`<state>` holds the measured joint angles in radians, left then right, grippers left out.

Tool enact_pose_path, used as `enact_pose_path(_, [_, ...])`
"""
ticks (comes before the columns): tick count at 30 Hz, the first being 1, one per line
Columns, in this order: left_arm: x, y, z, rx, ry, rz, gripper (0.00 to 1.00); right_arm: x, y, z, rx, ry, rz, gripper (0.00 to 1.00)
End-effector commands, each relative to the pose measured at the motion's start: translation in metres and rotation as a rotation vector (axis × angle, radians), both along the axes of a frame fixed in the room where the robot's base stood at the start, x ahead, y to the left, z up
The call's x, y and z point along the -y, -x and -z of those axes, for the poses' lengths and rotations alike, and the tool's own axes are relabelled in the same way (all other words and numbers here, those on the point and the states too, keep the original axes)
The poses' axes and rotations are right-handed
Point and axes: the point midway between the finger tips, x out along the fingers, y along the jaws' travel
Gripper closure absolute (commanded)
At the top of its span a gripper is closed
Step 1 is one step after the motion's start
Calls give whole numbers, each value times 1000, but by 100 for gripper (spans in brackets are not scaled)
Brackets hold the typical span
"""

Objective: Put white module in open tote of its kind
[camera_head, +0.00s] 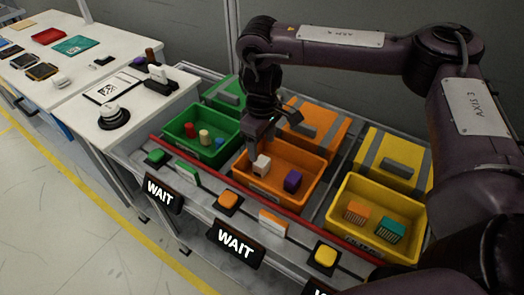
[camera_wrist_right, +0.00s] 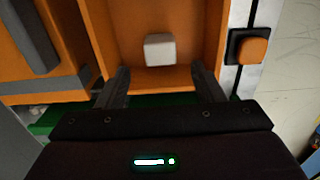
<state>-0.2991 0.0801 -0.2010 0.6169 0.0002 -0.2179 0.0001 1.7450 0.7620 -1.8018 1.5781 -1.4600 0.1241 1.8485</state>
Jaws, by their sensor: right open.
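The white module (camera_head: 261,165) is a small pale block in the open orange tote (camera_head: 247,184), near its left end. A purple block (camera_head: 292,181) is in the same tote, to its right. My right gripper (camera_head: 262,143) is over the left part of this tote. In the right wrist view the gripper (camera_wrist_right: 160,78) has its fingers wide apart with nothing between them. The white module (camera_wrist_right: 159,48) shows beyond the fingertips, apart from both, inside the orange tote (camera_wrist_right: 208,35). My left gripper is not in view.
An open green tote (camera_head: 177,142) with several small cylinders stands to the left. An open yellow tote (camera_head: 345,228) with orange and teal blocks stands to the right. Lidded totes (camera_head: 392,157) stand behind. Buttons and WAIT signs (camera_head: 235,243) line the front edge.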

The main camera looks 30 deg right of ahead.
Motion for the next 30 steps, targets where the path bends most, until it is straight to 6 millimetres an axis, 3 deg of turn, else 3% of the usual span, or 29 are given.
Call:
enact_pose_path(1, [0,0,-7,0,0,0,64,0,-1,-16,3,2,-1,39])
enact_pose_path(3, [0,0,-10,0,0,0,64,0,0,-27,3,2,-1,39])
enact_pose_path(9, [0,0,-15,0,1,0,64,0,0,-47,1,1,-1,39])
enact_pose_path(30, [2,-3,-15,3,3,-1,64,0,0,-50,-1,0,-1,39])
